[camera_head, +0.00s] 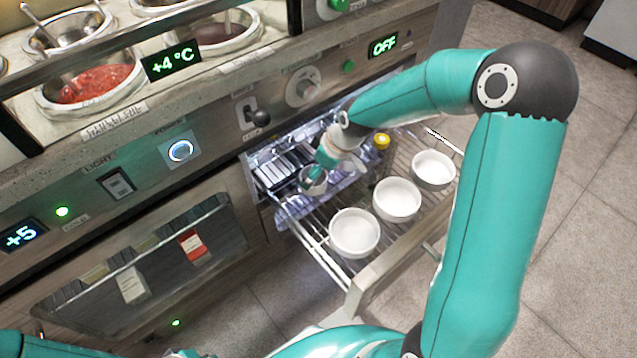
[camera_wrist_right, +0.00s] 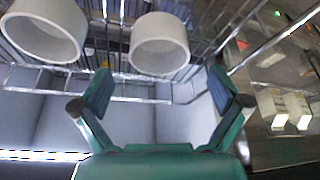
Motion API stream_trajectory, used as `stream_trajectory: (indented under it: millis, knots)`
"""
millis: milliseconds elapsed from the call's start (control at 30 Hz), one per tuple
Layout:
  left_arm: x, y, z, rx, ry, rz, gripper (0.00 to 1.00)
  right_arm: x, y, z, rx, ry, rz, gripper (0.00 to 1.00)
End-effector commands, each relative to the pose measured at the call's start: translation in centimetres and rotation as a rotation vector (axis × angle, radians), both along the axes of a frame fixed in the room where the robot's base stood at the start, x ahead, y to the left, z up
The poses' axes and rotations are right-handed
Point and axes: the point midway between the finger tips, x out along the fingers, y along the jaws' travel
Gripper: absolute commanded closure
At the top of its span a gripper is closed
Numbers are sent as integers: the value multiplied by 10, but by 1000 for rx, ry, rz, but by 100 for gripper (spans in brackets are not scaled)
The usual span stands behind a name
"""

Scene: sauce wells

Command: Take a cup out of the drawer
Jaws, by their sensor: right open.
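The drawer (camera_head: 365,283) is pulled out, and its wire rack bears three white round cups in a row: a near one (camera_head: 354,233), a middle one (camera_head: 397,200) and a far one (camera_head: 433,170). My right gripper (camera_head: 313,180) reaches into the drawer at its inner side, left of this row; its fingers are small and unclear there. In the right wrist view my right gripper (camera_wrist_right: 160,88) is open, with nothing between its fingers. Two white cups show beyond the fingertips, one ahead (camera_wrist_right: 160,45) and one at upper left (camera_wrist_right: 43,28). My left gripper does not show.
A yellow-capped bottle (camera_head: 382,142) stands in the drawer behind the cups. The counter front with knobs and displays (camera_head: 180,150) rises beside the drawer. Sauce wells (camera_head: 90,88) sit above it. Open floor (camera_head: 580,240) lies to the right.

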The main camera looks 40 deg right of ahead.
Motion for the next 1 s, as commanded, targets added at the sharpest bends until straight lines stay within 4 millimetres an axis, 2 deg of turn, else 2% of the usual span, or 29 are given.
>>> stream_trajectory:
  millis: [267,533,833,1000]
  knots:
    - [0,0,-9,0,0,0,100,5,2,-18,0,0,0,1]
    - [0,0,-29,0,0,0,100,16,5,-53,0,1,0,1]
    - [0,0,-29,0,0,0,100,19,6,-56,-1,-1,-3,1]
    - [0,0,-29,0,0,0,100,19,6,-57,0,-1,-2,28]
